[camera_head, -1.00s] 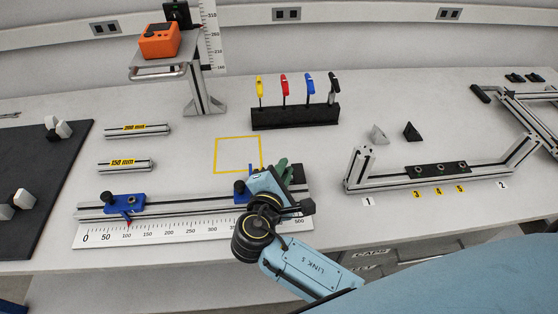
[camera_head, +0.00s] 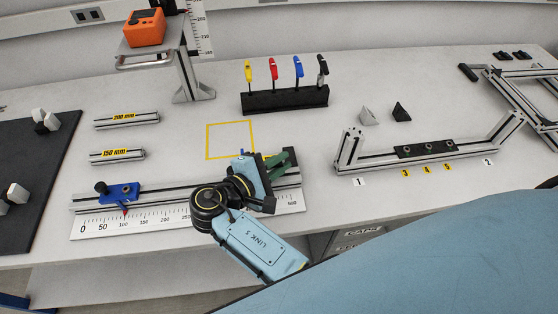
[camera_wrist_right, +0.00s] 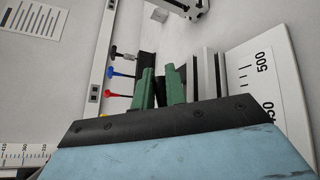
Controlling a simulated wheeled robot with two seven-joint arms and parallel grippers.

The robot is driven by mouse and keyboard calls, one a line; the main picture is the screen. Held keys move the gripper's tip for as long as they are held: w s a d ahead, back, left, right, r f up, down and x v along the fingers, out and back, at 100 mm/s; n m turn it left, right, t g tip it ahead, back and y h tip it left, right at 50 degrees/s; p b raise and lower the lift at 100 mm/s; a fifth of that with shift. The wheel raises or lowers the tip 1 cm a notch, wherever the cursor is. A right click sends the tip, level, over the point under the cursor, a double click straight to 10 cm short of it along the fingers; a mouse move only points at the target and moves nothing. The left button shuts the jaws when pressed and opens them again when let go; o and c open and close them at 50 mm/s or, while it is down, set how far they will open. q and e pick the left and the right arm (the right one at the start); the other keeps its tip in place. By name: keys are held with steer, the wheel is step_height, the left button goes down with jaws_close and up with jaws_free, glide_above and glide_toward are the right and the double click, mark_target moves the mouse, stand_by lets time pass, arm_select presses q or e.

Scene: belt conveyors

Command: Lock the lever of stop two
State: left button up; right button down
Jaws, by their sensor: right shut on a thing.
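My right gripper (camera_head: 279,166) is over the right part of the aluminium rail (camera_head: 172,199). Its green fingers also show in the right wrist view (camera_wrist_right: 161,84), shut around a small dark piece (camera_wrist_right: 161,95), which looks like the lever of stop two. My gripper and wrist hide nearly all of stop two; only a small blue bit (camera_head: 242,153) shows beside the wrist. I cannot tell the lever's angle. The other blue stop (camera_head: 121,193), with a black knob and red pointer, sits near 100 on the scale (camera_head: 150,222). My left gripper is not in view.
A black rack (camera_head: 285,100) with yellow, red, blue and black handled tools stands behind. Two marked bars (camera_head: 126,120) lie at the left. The yellow-outlined square (camera_head: 230,140) is empty.

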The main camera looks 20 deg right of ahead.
steer(key=c, duration=1.4)
jaws_free()
steer(key=shift+c, duration=0.2)
step_height(320, 180, up, 10)
steer(key=shift+p, duration=0.75)
steer(key=shift+s+f, duration=0.1)
